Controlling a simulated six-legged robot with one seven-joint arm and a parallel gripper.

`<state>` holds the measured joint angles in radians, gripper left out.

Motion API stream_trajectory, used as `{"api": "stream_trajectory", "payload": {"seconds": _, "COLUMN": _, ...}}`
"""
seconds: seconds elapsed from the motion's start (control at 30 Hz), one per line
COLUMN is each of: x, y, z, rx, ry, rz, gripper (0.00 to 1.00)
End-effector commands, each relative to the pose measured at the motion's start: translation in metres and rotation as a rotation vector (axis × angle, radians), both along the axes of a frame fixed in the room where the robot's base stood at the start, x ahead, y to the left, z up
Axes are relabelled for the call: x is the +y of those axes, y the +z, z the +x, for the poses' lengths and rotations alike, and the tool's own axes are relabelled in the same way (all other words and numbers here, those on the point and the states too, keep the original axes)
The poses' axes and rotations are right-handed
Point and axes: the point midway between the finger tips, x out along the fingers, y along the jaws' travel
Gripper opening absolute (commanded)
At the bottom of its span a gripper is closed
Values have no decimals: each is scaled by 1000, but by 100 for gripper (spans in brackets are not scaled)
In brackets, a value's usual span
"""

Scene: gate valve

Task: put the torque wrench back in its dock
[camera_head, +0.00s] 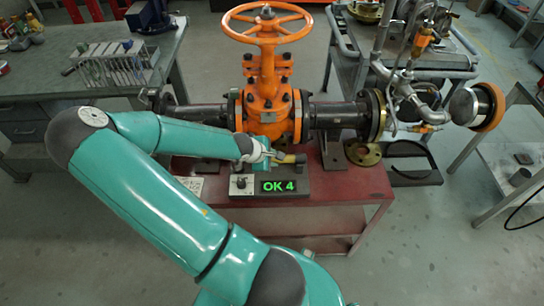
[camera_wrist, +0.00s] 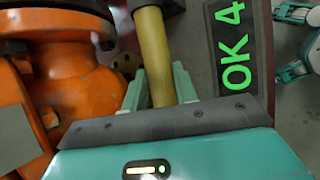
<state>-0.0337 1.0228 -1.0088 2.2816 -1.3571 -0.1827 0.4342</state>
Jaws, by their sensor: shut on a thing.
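My gripper (camera_head: 274,157) is shut on the yellow handle of the torque wrench (camera_head: 289,158), just above the grey box on the red bench. In the wrist view the yellow handle (camera_wrist: 154,55) runs up between the teal fingers (camera_wrist: 160,88) to a dark part at the top edge. The rest of the wrench is hidden by my gripper. The grey box (camera_head: 240,187) has a knob and a dark display (camera_head: 278,185) reading "OK 4" in green. The display also shows in the wrist view (camera_wrist: 235,45). I cannot make out the dock for certain.
The orange gate valve (camera_head: 267,85) with its handwheel and black pipe stands close behind my gripper. The red bench (camera_head: 340,185) has some bare top at the right. A workbench (camera_head: 90,85) with a tool rack is at the left, a cart (camera_head: 440,65) at the right.

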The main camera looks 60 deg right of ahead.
Motion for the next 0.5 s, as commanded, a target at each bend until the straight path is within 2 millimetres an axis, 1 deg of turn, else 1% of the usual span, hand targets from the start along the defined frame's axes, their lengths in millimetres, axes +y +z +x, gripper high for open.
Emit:
{"api": "stream_trajectory", "payload": {"seconds": 0.47, "x": -2, "y": 0, "z": 2, "rx": -5, "ry": 4, "rz": -9, "gripper": 0}}
{"api": "stream_trajectory", "payload": {"seconds": 0.5, "x": -2, "y": 0, "z": 2, "rx": -5, "ry": 4, "rz": -9, "gripper": 36}}
